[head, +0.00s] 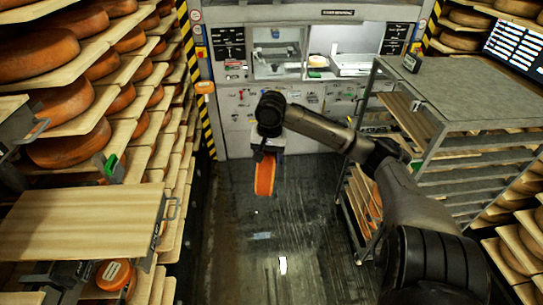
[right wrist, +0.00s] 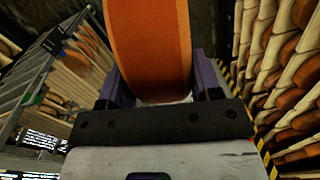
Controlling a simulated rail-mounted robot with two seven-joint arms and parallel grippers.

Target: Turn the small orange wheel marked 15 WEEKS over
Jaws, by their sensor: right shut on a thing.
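My right gripper (head: 268,157) is shut on an orange cheese wheel (head: 265,179) and holds it on edge, hanging below the jaws above the dark floor. In the right wrist view the same wheel (right wrist: 151,45) stands upright between the two fingers of the gripper (right wrist: 162,82), its orange rim facing the camera. No marking can be read on it. Another small orange wheel (head: 115,273) with a dark-lettered label lies at the lower left, partly hidden; its words are too small to read. My left gripper does not show.
A pale wooden board (head: 85,215) lies at the left, before shelves of cheese wheels (head: 62,102). A grey metal rack (head: 470,90) stands at the right, close to my right arm. The floor (head: 270,245) between is clear.

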